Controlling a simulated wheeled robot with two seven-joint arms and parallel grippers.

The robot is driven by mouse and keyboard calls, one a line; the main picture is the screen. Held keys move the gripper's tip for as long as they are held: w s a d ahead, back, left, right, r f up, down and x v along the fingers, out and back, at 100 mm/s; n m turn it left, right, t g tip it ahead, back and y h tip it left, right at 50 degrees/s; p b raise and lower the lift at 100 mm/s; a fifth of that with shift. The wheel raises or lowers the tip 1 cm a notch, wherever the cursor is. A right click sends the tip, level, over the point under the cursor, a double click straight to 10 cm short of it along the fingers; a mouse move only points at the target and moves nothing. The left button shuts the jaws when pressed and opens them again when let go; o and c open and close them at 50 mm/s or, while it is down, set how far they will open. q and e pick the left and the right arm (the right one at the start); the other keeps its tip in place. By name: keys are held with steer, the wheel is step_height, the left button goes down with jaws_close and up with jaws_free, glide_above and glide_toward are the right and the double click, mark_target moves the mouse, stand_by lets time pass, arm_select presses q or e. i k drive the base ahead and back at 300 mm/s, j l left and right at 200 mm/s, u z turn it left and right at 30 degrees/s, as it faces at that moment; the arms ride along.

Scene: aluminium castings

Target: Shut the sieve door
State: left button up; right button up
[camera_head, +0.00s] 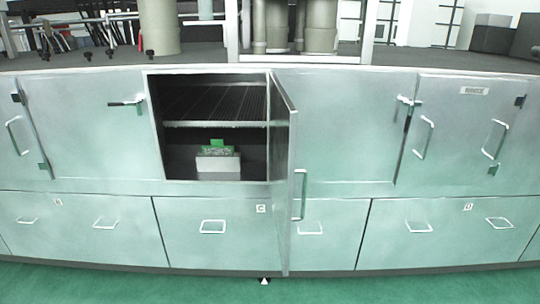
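The sieve door (284,190) is a metal panel hinged at the right side of an open compartment (214,103). It stands open, swung out toward me and seen nearly edge-on. Its bar handle (299,195) shows on the right of the panel. Inside the compartment are a ribbed rack on a shelf (215,124) and, below it, a pale box (218,161) with a green item on top. Neither of my grippers is in view.
Shut cabinet doors (345,130) with handles lie on both sides. Shut drawers (205,230) run below. The countertop (410,57) carries large cylinders (320,25) and dark boxes (491,33). The green floor (120,285) in front looks clear.

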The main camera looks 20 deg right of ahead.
mark_target(282, 114)
steer(key=k+l, duration=0.1)
steer(key=l, duration=0.55)
steer(key=k+l, duration=0.1)
steer(key=l, duration=0.55)
steer(key=i+l, duration=0.1)
steer(key=i, duration=0.25)
steer(key=u, duration=0.05)
